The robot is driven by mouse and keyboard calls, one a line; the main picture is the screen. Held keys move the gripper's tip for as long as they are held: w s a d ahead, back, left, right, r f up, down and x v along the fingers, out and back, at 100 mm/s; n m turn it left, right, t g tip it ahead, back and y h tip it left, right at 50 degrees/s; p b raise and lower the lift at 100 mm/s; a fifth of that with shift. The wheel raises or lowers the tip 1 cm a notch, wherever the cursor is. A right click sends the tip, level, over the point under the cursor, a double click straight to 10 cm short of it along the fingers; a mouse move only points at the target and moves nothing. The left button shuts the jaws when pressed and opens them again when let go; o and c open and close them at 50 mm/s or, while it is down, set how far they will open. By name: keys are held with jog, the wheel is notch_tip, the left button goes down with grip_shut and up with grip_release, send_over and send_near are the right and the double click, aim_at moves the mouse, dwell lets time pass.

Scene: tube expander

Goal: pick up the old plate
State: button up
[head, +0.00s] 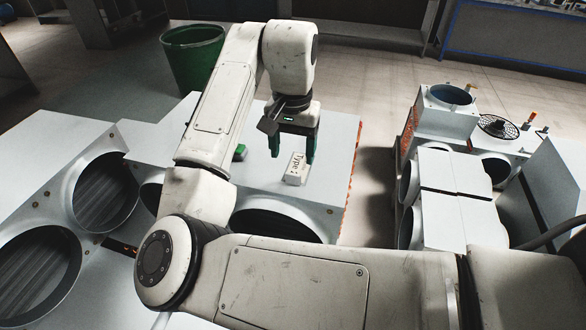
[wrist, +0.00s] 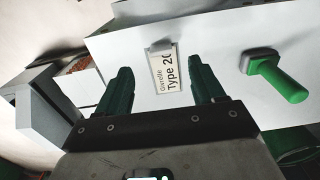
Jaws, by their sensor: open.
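The plate (head: 297,168) is a small white piece with printed black text reading "Type 2". It sits on the white top surface of the machine housing in the head view. In the wrist view the plate (wrist: 165,75) shows between and beyond the finger tips, with a small light tab at its far end. My gripper (head: 292,153) points down over it with its dark green fingers apart. In the wrist view the gripper (wrist: 160,75) has nothing between its fingers close to the palm. Whether a finger touches the plate I cannot tell.
Round duct openings (head: 105,190) lie at the left. A green bin (head: 193,58) stands behind. Another machine (head: 450,190) stands right, across a gap.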

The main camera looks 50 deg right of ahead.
aim_at(293, 174)
notch_tip(293, 174, down, 2)
jog(key=shift+w+f, duration=0.1)
jog(key=shift+d+f+p, duration=0.15)
jog(key=shift+f+p, duration=0.35)
jog(key=shift+f, duration=2.2)
jog(key=c, duration=1.1)
jog(key=shift+r, duration=0.2)
